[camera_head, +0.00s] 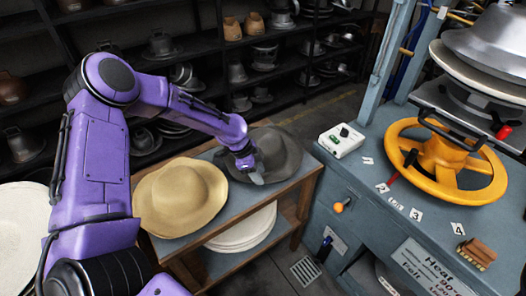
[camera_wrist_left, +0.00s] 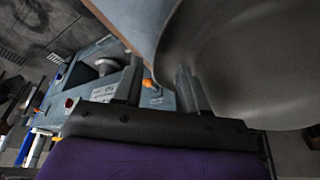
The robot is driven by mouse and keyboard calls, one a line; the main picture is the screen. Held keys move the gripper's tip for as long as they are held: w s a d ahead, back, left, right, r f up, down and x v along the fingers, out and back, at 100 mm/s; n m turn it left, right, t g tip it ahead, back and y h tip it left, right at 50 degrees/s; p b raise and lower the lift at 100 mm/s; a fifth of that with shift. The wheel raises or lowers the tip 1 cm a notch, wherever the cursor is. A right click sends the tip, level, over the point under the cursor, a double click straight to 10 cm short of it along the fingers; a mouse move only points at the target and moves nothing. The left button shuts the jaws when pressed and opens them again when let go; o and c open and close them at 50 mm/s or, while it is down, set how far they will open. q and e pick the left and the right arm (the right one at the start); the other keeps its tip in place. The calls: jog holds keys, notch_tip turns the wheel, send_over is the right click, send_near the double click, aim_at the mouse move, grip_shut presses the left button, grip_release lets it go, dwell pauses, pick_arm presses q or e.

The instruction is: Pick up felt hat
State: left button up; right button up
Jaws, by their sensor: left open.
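A dark grey felt hat (camera_head: 281,153) lies brim down on the right part of a small wooden-framed table (camera_head: 310,163). A tan felt hat (camera_head: 180,193) lies beside it on the left. My left gripper (camera_head: 252,177) is at the near left side of the grey hat's brim. In the left wrist view the left gripper (camera_wrist_left: 160,88) has its two fingers apart. The grey hat (camera_wrist_left: 265,60) fills the upper right there, close to the right finger. I cannot tell whether the brim lies between the fingers or touches them. My right gripper is not in view.
A blue-grey press bench (camera_head: 350,188) with a yellow handwheel (camera_head: 440,160) stands at right. White hat blanks (camera_head: 243,230) lie on the table's lower shelf. Dark shelves (camera_head: 215,45) with metal hat forms line the back. Floor shows between table and bench.

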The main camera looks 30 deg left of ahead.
pick_arm(q)
jog(key=x, duration=0.4)
jog(key=shift+s+d+p, duration=0.15)
jog(key=shift+s+p, duration=0.05)
jog(key=shift+p, duration=0.15)
grip_shut()
jog(key=shift+r, duration=0.15)
